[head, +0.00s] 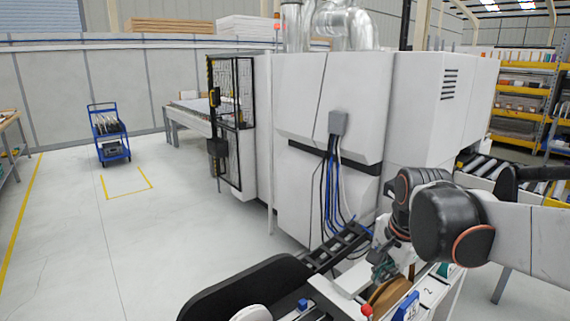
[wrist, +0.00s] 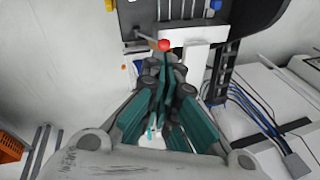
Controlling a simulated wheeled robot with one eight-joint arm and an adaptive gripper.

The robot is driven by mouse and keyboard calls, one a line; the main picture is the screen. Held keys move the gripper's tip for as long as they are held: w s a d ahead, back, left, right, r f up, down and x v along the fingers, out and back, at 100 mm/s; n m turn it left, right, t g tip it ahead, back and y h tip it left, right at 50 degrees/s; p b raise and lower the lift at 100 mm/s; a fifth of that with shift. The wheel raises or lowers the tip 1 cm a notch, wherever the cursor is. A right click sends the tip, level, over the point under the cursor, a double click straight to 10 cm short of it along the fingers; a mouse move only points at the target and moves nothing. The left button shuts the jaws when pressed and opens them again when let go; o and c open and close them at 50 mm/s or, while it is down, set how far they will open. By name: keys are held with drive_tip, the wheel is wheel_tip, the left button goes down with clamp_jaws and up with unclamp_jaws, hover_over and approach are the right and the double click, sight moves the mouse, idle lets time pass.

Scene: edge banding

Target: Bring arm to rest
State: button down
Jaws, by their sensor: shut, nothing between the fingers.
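My gripper (head: 386,266) hangs at the end of my bent arm in the lower right of the head view, beside the large white machine (head: 325,140). In the wrist view my gripper (wrist: 165,85) shows its teal-padded fingers closed together with nothing between them. My arm reaches in from the right edge of the head view and folds downward at a dark joint. A red ball-topped lever (wrist: 164,45) shows just beyond the fingertips in the wrist view; I cannot tell whether they touch.
A brown roll (head: 388,296) and a blue numbered tag (head: 407,307) sit below my gripper. Cables (head: 332,185) run down the machine's front. A blue cart (head: 109,135) stands far left on open floor. Yellow shelving (head: 525,90) stands at the back right.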

drive_tip(key=s+f+n+t+b, duration=0.1)
drive_tip(key=s+f+n+t, duration=0.1)
drive_tip(key=s+n, duration=0.4)
drive_tip(key=s+a+f+n+t+b, duration=0.1)
drive_tip(key=s+f+n, duration=0.1)
drive_tip(key=s+n, duration=0.5)
drive_tip(key=shift+s+a+t, duration=0.25)
drive_tip(key=shift+s+t, duration=0.15)
drive_tip(key=shift+s, duration=0.7)
